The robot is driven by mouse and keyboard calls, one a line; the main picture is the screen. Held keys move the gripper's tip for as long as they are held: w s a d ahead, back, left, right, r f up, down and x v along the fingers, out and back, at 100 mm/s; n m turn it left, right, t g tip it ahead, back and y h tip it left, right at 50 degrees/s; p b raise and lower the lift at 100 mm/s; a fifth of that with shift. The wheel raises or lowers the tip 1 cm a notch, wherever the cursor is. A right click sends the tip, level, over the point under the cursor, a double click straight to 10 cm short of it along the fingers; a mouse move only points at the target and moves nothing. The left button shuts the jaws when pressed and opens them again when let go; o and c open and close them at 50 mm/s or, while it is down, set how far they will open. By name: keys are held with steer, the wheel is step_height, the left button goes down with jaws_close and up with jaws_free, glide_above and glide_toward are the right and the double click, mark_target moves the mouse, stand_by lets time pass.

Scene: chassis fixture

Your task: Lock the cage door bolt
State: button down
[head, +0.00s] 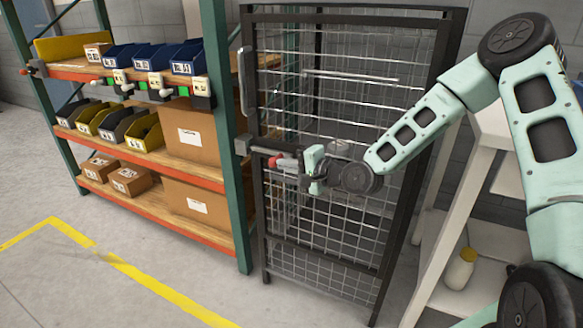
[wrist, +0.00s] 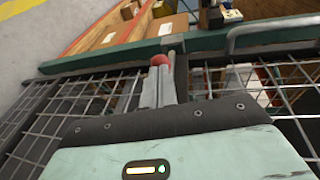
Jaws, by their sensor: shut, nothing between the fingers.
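The cage door (head: 345,110) is a dark frame with wire mesh and looks closed beside the shelf rack. Its bolt (head: 284,162) has a red knob and sits at mid height near the door's left edge. A grey bracket (head: 242,143) is on the rack post to its left. My gripper (head: 305,170) is at the door front, just right of the red knob. In the wrist view the red knob (wrist: 159,60) shows just beyond the shut, empty fingers (wrist: 158,88). I cannot tell whether they touch it. The bolt's far end is not clear.
A shelf rack (head: 225,130) with bins and boxes stands left of the cage. A vertical door handle (head: 246,80) is above the bolt. A white shelf unit (head: 480,180) with a bottle (head: 460,268) stands at the right. The floor at front left is clear.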

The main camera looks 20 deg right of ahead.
mark_target(271, 161)
steer(key=shift+w+a+r, duration=0.1)
steer(key=shift+w+a, duration=1.45)
steer(key=shift+w, duration=0.1)
steer(key=shift+p, duration=0.3)
steer(key=shift+r, duration=0.1)
